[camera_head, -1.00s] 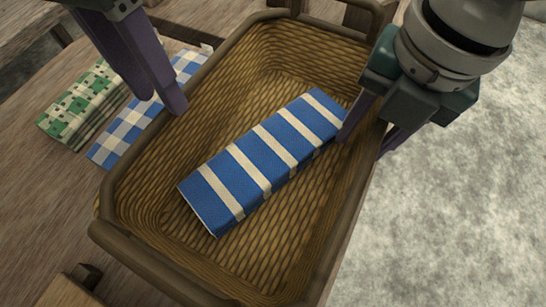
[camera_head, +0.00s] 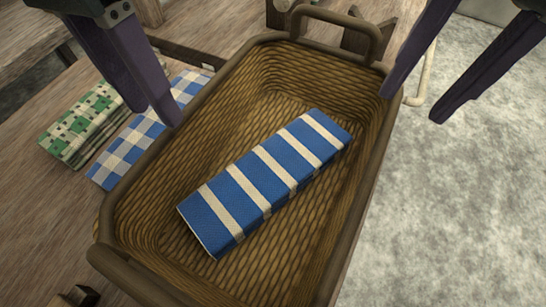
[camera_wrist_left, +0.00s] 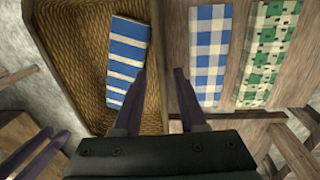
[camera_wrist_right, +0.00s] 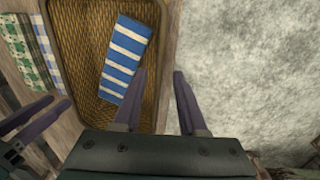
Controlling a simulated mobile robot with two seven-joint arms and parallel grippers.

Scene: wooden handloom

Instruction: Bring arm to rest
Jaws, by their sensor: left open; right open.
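My right gripper (camera_head: 414,103) is open and empty at the upper right of the head view, above the basket's right rim and the grey floor. My left gripper (camera_head: 155,115) is open and empty at the upper left, near the basket's left rim and the checkered cloth. In the left wrist view the left fingers (camera_wrist_left: 160,105) are spread apart with nothing between them. In the right wrist view the right fingers (camera_wrist_right: 158,103) are also apart and empty. A folded blue cloth with cream stripes (camera_head: 262,180) lies slantwise inside the wicker basket (camera_head: 130,205).
A blue-and-white checkered cloth (camera_head: 128,142) and a green patterned cloth (camera_head: 85,128) lie folded on the wooden surface (camera_head: 45,215) left of the basket. The basket's handle (camera_head: 335,20) stands at its far end. Grey floor (camera_head: 450,210) is clear on the right.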

